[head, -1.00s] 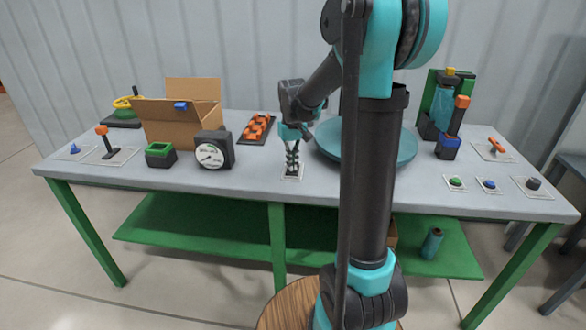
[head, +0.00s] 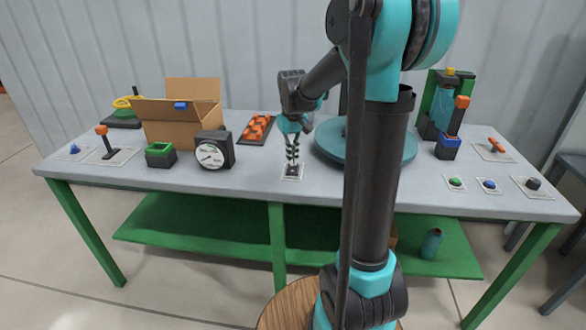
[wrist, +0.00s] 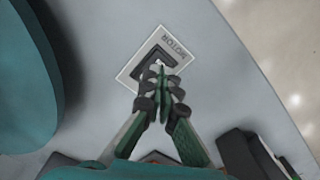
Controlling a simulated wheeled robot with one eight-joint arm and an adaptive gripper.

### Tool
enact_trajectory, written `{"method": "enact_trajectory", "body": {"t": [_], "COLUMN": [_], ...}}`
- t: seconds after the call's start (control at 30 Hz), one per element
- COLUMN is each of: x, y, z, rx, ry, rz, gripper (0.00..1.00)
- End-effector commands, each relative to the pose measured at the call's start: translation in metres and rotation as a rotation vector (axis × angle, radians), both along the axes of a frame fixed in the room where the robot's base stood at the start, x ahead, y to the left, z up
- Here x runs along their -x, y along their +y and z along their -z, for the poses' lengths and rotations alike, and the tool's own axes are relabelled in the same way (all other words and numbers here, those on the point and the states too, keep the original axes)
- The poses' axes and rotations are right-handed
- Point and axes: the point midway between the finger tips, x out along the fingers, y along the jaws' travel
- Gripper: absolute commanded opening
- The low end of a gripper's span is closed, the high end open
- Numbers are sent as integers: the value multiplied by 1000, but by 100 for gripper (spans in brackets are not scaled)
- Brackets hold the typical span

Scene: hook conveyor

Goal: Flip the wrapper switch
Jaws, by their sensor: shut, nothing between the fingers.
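A small switch plate (head: 293,178) lies near the table's front edge, left of the teal turntable. In the wrist view its white plate (wrist: 138,73) carries a dark rocker-like switch (wrist: 150,68) and an upside-down label that seems to read "MOTOR". My gripper (head: 292,165) points down over this plate. In the wrist view the closed fingertips (wrist: 158,75) overlap the switch and hide part of it. I cannot tell whether they touch it. The gripper is shut and holds nothing.
A round teal turntable (head: 335,142) stands close to the right of my gripper. A black dial gauge (head: 214,150), a green-black box (head: 160,154) and a cardboard box (head: 170,130) stand to the left. Several buttons, including a green one (head: 455,183), lie at the right front.

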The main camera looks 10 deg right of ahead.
Motion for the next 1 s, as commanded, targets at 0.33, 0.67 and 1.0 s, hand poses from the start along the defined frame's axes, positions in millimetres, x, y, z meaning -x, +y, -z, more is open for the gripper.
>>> {"method": "enact_trajectory", "body": {"t": [0.33, 0.67, 1.0], "x": [0, 0, 0], "y": [0, 0, 0], "z": [-26, -39, -39], "rx": [0, 0, 0], "ry": [0, 0, 0], "rz": [0, 0, 0], "gripper": [0, 0, 0]}}
